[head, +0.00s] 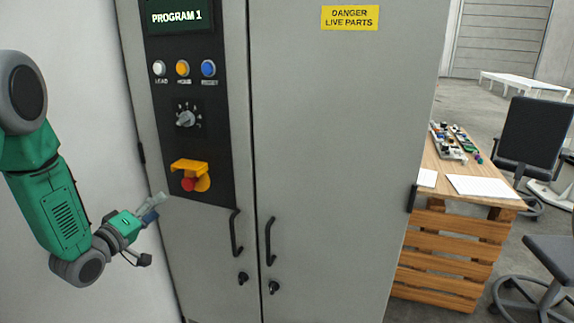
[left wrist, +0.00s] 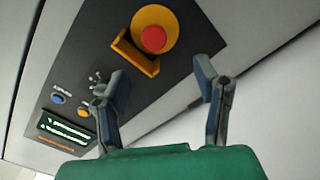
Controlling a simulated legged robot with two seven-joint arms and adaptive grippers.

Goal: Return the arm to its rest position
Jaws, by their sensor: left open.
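My left arm, green and grey, comes in from the left in the head view. Its gripper (head: 152,207) is in front of the grey cabinet, just left of and below the red emergency button (head: 189,184) under its yellow guard. In the left wrist view the two fingers of the gripper (left wrist: 160,85) are spread apart with nothing between them. The red button (left wrist: 153,38) shows beyond the fingertips. The gripper looks apart from the panel. My right gripper is in neither view.
The cabinet (head: 330,150) has a black control panel (head: 215,105) with a screen, buttons and a selector knob (head: 186,119). Two door handles (head: 237,234) stick out below it. A wooden workbench (head: 440,255) and office chairs (head: 535,135) stand at the right.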

